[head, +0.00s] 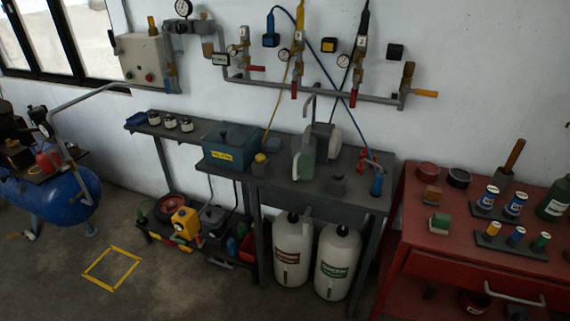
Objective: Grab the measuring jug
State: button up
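The clearest jug-like thing is a pale grey-green vessel (304,157) standing on the dark workbench (318,187), right of the middle of its top. A pale rounded shape (335,143) stands just right of it and may be a handle or a separate vessel. No measuring marks can be made out, so I cannot be sure that this is the measuring jug. My gripper is not in view.
Pipes with valves (320,92) run along the wall behind. White canisters (292,250) stand below. A red cart (440,262) adjoins at right. The floor by the yellow square (112,268) is clear.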

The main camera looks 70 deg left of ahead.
aim_at(301, 161)
jog(key=u, duration=0.25)
jog(key=i, duration=0.55)
jog(key=u, duration=0.95)
jog(key=i, duration=0.85)
jog(key=u, duration=0.5)
jog(key=k, duration=0.95)
jog(key=u, duration=0.15)
jog(key=i, duration=0.3)
